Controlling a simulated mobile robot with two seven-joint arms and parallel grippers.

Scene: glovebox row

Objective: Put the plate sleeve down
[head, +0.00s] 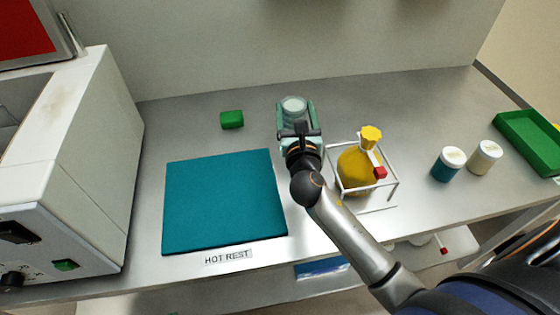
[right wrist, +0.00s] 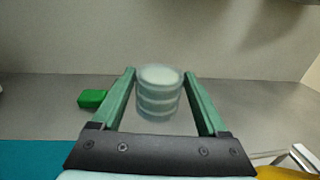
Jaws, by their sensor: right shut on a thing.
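The plate sleeve (head: 293,106) is a pale, see-through, ribbed cylinder. My right gripper (head: 295,110) is shut on it, with one green finger on each side. In the right wrist view the sleeve (right wrist: 158,92) stands upright between the fingertips of the right gripper (right wrist: 159,78). The sleeve is over the back part of the metal bench (head: 400,104), right of the teal mat (head: 222,203). I cannot tell whether its base touches the bench. My left gripper is not in view.
The mat has a HOT REST label (head: 228,257) at its front. A green block (head: 231,119) lies left of the sleeve. A yellow flask (head: 355,172) in a white wire frame is close on the right. Two lidded jars (head: 447,166) and a green tray (head: 528,140) are farther right.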

